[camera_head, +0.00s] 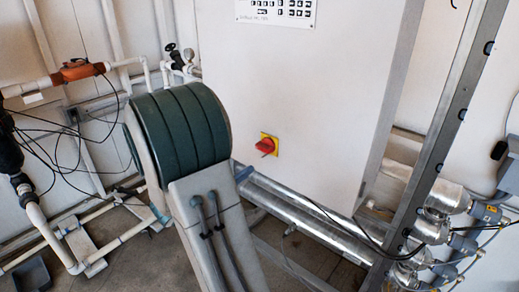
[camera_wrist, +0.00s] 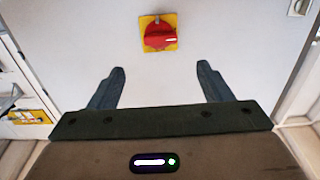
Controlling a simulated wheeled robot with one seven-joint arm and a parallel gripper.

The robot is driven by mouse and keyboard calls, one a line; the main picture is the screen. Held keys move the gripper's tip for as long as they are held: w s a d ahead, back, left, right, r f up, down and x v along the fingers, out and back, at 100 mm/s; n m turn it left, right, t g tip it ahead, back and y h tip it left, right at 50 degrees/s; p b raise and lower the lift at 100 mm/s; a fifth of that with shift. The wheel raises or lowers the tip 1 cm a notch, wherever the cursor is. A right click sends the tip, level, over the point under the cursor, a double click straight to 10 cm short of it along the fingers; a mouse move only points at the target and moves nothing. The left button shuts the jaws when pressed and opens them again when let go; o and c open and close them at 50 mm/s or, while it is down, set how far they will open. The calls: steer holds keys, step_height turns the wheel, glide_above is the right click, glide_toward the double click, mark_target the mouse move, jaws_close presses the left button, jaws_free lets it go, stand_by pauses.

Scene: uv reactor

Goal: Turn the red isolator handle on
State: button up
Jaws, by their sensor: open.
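The red isolator handle (camera_head: 265,145) sits on a yellow square plate (camera_head: 275,139) on the lower front of a white cabinet. In the wrist view the red handle (camera_wrist: 159,37) is at the top middle, with a pale mark near its right end, on its yellow plate (camera_wrist: 146,20). My gripper (camera_wrist: 161,80) is open and empty. Its two dark fingers stand wide apart, below the handle in the wrist view and not touching it. In the head view my arm shows in green and grey at the left of the cabinet, and my fingers are hidden.
The white cabinet (camera_head: 300,85) has a flat front with a label panel (camera_head: 277,10) at the top. A metal post (camera_head: 445,140) and pipe fittings (camera_head: 437,205) stand at the right. White pipes (camera_head: 45,235) and black cables are at the left. A silver pipe (camera_head: 310,220) runs below the cabinet.

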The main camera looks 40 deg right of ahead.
mark_target(261, 148)
steer(key=d, duration=0.7)
steer(key=w+d+p, duration=0.1)
steer(key=d, duration=0.3)
steer(key=shift+d, duration=0.25)
steer(key=c, duration=1)
